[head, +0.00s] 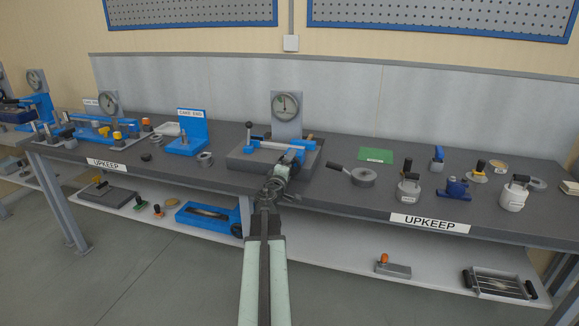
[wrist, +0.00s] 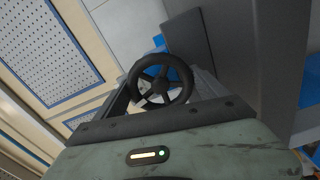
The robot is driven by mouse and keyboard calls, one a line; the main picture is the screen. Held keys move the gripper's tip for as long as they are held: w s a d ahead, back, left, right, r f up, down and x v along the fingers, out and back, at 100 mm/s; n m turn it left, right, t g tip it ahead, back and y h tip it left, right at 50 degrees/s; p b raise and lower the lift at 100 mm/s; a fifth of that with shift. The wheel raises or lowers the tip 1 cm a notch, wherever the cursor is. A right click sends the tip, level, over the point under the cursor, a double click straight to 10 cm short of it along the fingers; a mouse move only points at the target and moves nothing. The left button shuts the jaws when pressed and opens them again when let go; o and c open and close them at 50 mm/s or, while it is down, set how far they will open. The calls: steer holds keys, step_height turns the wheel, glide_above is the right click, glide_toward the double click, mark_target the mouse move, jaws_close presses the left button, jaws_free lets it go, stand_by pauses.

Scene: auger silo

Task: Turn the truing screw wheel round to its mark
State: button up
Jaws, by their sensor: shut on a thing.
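The truing screw wheel (wrist: 160,79), a black spoked handwheel, shows face-on in the middle of the wrist view, just beyond my gripper's body. My gripper (head: 286,164) is at the front edge of the blue truing fixture (head: 262,144) in the head view, and it is shut on the wheel. The gripper hides the wheel there. The fixture stands on a grey base plate (head: 239,160) on the bench, with a round dial gauge (head: 286,106) upright behind it. The wheel's mark cannot be made out in either view.
The dark bench top (head: 400,204) carries a black-handled round tool (head: 362,177) to the right and a grey ring (head: 205,159) to the left. A shelf (head: 335,258) with tools lies below. The floor at front left is clear.

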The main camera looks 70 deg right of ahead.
steer(key=m, duration=0.3)
steer(key=shift+m, duration=0.3)
steer(key=shift+f+m, duration=0.1)
steer(key=shift+m, duration=1.8)
steer(key=o, duration=1.3)
steer(key=shift+a, duration=0.1)
steer(key=a, duration=0.7)
steer(key=shift+s+a, duration=0.2)
steer(key=shift+a, duration=0.1)
